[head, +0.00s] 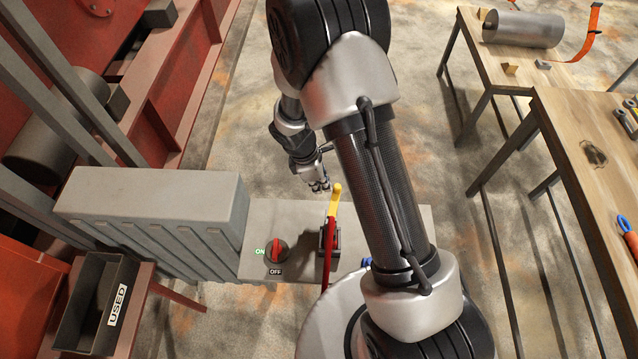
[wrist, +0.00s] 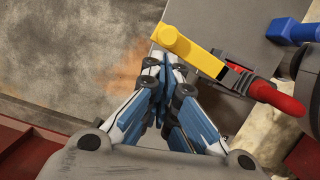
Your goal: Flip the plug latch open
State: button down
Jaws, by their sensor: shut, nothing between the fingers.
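The yellow plug latch (head: 335,202) sticks out from the dark socket (head: 333,240) on the grey panel in the head view. A red plug and cable (head: 328,262) run down from the socket. In the wrist view, the latch (wrist: 190,50) lies just beyond my fingertips, with the red plug (wrist: 275,97) to its right. My gripper (head: 319,186) is just left of the latch's free end in the head view. Its fingers are shut and empty. The wrist view shows the fingertips (wrist: 165,62) close beside the latch; I cannot tell whether they touch it.
A red rotary knob (head: 276,255) marked ON and OFF sits left of the socket. Wooden tables (head: 590,150) stand at right. A blue part (wrist: 292,33) is near the socket.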

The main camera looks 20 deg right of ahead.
jog(key=shift+d+m, duration=0.45)
jog(key=shift+m, duration=0.25)
jog(key=d+m, duration=0.1)
jog(key=m, duration=0.1)
jog(key=d+m+g, duration=0.1)
jog(key=m, duration=0.1)
jog(key=s+d+m+y, duration=0.1)
jog(key=d+m, duration=0.1)
jog(key=shift+s+d+g, duration=0.1)
jog(key=shift+g, duration=0.3)
jog(key=shift+s+d+m+g+y+b, duration=0.25)
jog(key=shift+s+d+m, duration=0.45)
jog(key=shift+m, duration=0.85)
jog(key=shift+s+d+m+t+y, duration=0.1)
jog(key=shift+s+d+m+y, duration=0.25)
jog(key=shift+s+m, duration=0.85)
jog(key=shift+s+d+m+g+y+b, duration=0.15)
jog(key=shift+s+d+m+y, duration=0.3)
jog(key=shift+m, duration=1.4)
jog(key=shift+s+d, duration=0.1)
jog(key=v, duration=1.2)
